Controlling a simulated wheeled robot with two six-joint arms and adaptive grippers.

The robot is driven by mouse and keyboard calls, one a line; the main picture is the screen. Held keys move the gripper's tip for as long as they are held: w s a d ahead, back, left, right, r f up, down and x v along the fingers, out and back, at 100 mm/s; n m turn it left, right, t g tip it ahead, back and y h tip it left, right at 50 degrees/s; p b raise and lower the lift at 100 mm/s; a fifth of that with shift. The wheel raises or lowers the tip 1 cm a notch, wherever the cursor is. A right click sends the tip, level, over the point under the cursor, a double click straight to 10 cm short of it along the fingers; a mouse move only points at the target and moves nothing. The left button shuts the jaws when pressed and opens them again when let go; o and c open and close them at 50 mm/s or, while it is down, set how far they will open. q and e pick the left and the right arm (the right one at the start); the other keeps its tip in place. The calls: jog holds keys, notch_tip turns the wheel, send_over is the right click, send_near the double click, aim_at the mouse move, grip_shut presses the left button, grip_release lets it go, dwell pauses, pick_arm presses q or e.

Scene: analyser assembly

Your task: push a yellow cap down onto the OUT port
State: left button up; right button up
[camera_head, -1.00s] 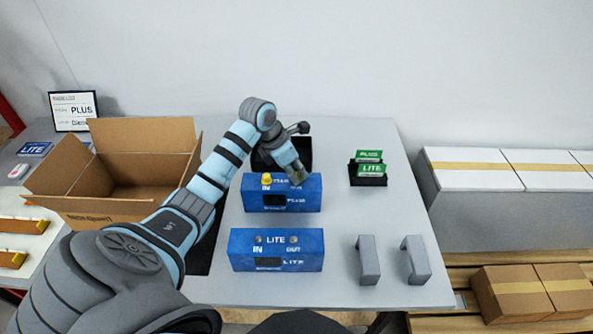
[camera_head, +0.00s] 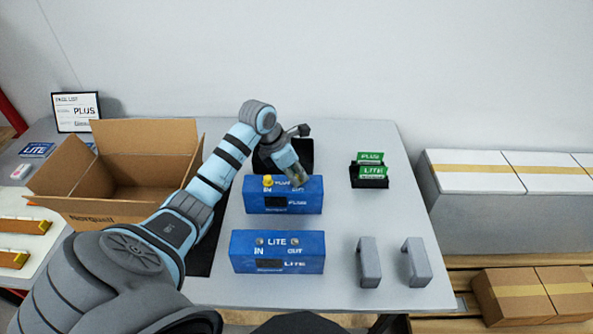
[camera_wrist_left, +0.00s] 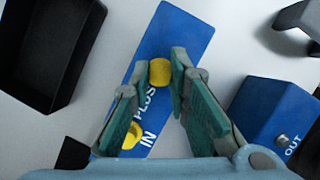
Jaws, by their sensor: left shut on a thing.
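The blue PLUS analyser box (camera_head: 255,204) stands on the table with a yellow cap (camera_head: 267,181) on its IN port. That cap also shows low in the left wrist view (camera_wrist_left: 130,138). My left gripper (camera_head: 297,177) points down over the right end of the PLUS box, at the OUT port. It is shut on a second yellow cap (camera_wrist_left: 160,72), seen at its fingertips in the left wrist view. The OUT port itself is hidden, so I cannot tell whether this cap touches it. My right gripper is out of view.
A blue LITE box (camera_head: 240,264) with bare ports stands in front. Two grey brackets (camera_head: 369,262) are to its right. A black holder (camera_head: 370,182) with green cards stands at the right back, an open carton (camera_head: 105,208) at the left, and a black bin (camera_wrist_left: 45,50) behind.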

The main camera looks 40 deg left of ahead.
pick_arm(q)
jog(key=shift+f, duration=0.3)
dwell(0.5)
jog(key=o, duration=0.8)
jog(key=shift+c, duration=0.2)
notch_tip(320, 180, up, 7)
jog(key=p, duration=0.5)
jog(key=shift+r, duration=0.1)
